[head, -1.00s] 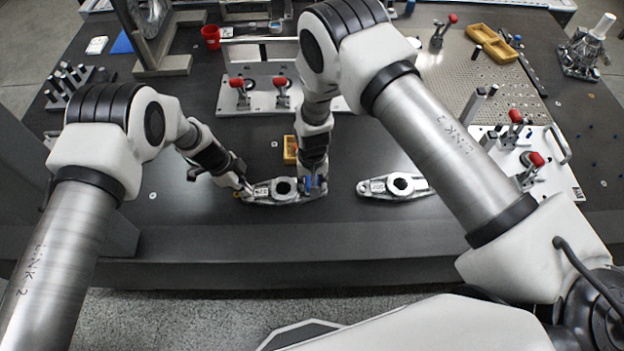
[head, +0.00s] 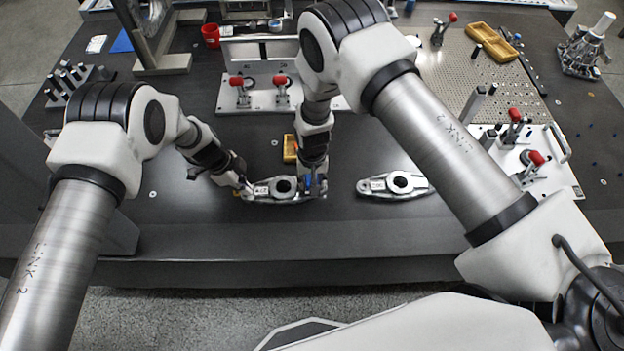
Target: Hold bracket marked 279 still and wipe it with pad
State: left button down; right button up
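A grey metal bracket (head: 283,197) with a round bore lies on the dark table in front of me. A small label shows near its left end, too small to read surely. My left gripper (head: 246,189) is at the bracket's left end, its fingers closed on that end. My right gripper (head: 313,184) points down over the bracket's right end. A bit of blue, the pad (head: 308,183), shows between its fingers at the bracket's top, and the arm hides most of it. A second similar bracket (head: 397,185) lies apart to the right.
A yellow bin (head: 290,149) stands just behind the bracket. A fixture plate with red-tipped clamps (head: 260,101) is farther back, and another clamp fixture (head: 530,165) is at the right. A red cup (head: 211,36) is at the back left. The table's front strip is clear.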

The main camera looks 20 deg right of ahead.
pick_arm(q)
jog(key=shift+s+f, duration=0.15)
jog(key=shift+s, duration=0.05)
pick_arm(e)
jog(key=shift+f, duration=0.15)
jog(key=shift+s+a, duration=0.1)
jog(key=shift+s, duration=0.5)
jog(key=shift+s, duration=0.45)
jog(key=shift+w, duration=1.1)
jog(key=shift+w+d, duration=0.25)
jog(key=shift+w, duration=0.6)
pick_arm(q)
jog(key=shift+w, duration=0.1)
pick_arm(e)
jog(key=shift+s, duration=0.1)
